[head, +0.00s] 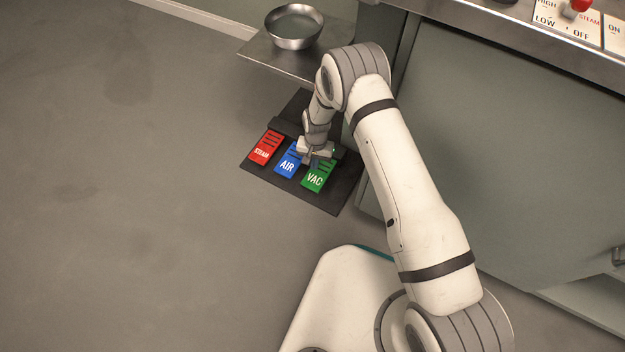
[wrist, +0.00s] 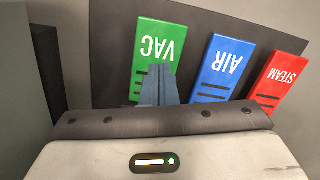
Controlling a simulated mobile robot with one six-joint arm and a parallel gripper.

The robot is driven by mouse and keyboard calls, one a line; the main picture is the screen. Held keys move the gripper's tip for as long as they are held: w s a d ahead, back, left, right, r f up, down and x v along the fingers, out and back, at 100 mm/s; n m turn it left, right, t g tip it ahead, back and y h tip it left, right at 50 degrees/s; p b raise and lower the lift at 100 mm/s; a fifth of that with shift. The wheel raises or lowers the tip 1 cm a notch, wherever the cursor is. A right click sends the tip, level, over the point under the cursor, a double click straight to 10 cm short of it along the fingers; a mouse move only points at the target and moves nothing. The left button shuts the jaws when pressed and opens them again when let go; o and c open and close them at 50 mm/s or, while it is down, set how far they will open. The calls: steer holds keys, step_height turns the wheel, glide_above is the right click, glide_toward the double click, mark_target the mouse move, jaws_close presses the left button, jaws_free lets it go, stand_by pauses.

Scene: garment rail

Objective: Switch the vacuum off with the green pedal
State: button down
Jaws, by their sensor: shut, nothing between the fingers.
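The green pedal (head: 318,176), marked VAC, is the rightmost of three on a dark floor plate (head: 325,202) in the head view. It also shows in the wrist view (wrist: 159,42), where it stands at the left. My gripper (head: 315,161) is over the upper part of the pedals in the head view, near the green and blue ones. In the wrist view my gripper (wrist: 158,72) is shut and empty. Its fingers cover the lower middle of the green pedal. I cannot tell whether the fingertips touch it or whether it is pressed down.
The blue AIR pedal (head: 288,164) is close beside the green one, and the red STEAM pedal (head: 266,148) is further left. A metal bowl (head: 295,25) sits on a shelf (head: 265,52) behind. A cabinet (head: 490,130) stands to the right. Open floor (head: 120,200) lies to the left.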

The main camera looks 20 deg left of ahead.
mark_target(314, 180)
steer(key=f+b, duration=0.1)
steer(key=f, duration=0.1)
steer(key=f+b, duration=0.1)
steer(key=f, duration=0.1)
steer(key=f+b, duration=0.1)
steer(key=f, duration=0.1)
steer(key=shift+s+d+f, duration=0.1)
steer(key=shift+s+f, duration=0.25)
steer(key=shift+s, duration=0.05)
